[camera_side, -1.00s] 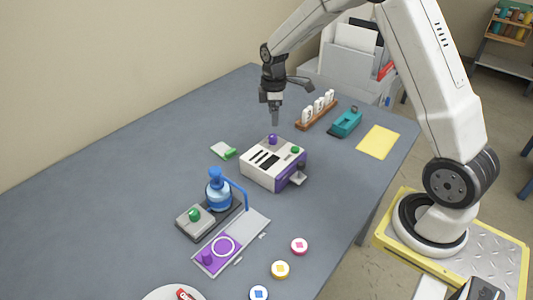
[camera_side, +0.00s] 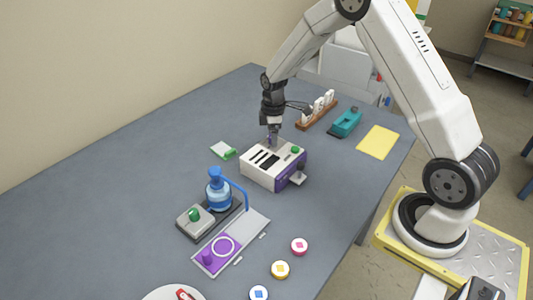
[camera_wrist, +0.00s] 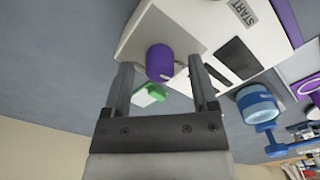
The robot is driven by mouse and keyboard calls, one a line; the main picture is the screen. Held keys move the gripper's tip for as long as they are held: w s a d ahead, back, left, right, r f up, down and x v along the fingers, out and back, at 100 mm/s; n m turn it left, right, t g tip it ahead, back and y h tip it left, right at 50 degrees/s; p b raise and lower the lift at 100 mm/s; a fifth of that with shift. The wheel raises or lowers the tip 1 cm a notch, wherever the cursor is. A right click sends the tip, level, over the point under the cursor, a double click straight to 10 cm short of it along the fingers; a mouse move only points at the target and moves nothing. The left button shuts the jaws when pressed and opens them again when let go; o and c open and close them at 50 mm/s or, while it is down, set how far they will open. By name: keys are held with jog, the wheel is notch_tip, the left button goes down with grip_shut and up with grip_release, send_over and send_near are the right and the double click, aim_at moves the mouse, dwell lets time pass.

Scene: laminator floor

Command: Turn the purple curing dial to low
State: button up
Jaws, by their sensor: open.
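The white and purple machine (camera_side: 258,176) stands on the grey table, with dark slots on its top. Its purple dial (camera_wrist: 160,62) shows in the wrist view, at the machine's top corner; in the side view my gripper mostly hides it. My gripper (camera_side: 272,139) points down just above the dial. In the wrist view, my gripper's (camera_wrist: 162,72) two fingers are open, one on each side of the dial, with gaps visible. I cannot tell how deep the fingertips reach around it. The dial's setting is not readable.
A green knob (camera_side: 295,150) sits on the machine's right top. Left of it lies a green and white item (camera_side: 223,150). A blue bottle pump (camera_side: 218,192) stands in front. Behind are a wooden rack (camera_side: 317,113) and a teal device (camera_side: 346,122). The left table area is clear.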

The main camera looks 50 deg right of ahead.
jog(key=shift+f, duration=0.2)
grip_shut()
jog(key=shift+m, duration=0.4)
jog(key=m, duration=1.1)
dwell(0.3)
dwell(0.4)
